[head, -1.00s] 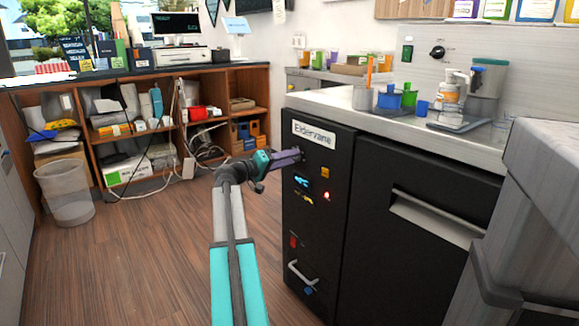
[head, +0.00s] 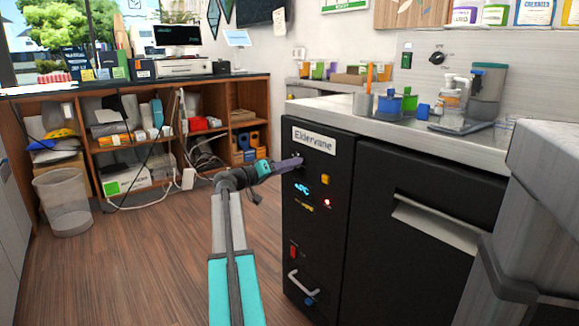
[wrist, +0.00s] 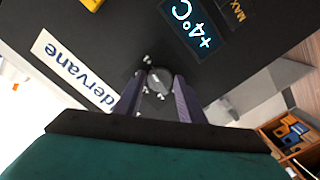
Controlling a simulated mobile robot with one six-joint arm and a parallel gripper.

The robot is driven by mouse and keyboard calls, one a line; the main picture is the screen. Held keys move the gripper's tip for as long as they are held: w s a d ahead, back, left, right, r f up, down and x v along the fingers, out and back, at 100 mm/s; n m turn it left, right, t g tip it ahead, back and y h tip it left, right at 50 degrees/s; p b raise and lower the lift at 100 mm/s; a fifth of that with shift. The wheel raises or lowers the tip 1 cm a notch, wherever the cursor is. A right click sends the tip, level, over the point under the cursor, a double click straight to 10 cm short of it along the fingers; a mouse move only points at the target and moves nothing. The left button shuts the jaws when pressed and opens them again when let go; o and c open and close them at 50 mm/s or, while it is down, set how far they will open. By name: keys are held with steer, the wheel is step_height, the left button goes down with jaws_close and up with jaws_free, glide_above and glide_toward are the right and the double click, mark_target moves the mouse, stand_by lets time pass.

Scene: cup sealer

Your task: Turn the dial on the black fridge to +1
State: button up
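The black fridge (head: 322,232) has an "Eldervane" label and a front panel with a lit blue display (head: 301,189). In the wrist view the display (wrist: 192,24) reads +4°C. My gripper (head: 299,161) reaches the upper left of the panel, just below the label. In the wrist view the small round grey dial (wrist: 158,83), with white marks around it, lies between the two purple fingertips of my gripper (wrist: 160,78). The fingers are close on both sides of the dial. I cannot tell whether they press on it. In the head view my gripper hides the dial.
A grey counter block (head: 545,150) stands at the right. The wooden floor (head: 150,265) at the left is clear.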

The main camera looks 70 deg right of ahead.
steer(key=shift+o, duration=1.4)
steer(key=shift+w+r, duration=0.1)
steer(key=p+v, duration=0.4)
steer(key=v, duration=0.9)
steer(key=shift+a, duration=0.35)
steer(key=shift+w, duration=0.1)
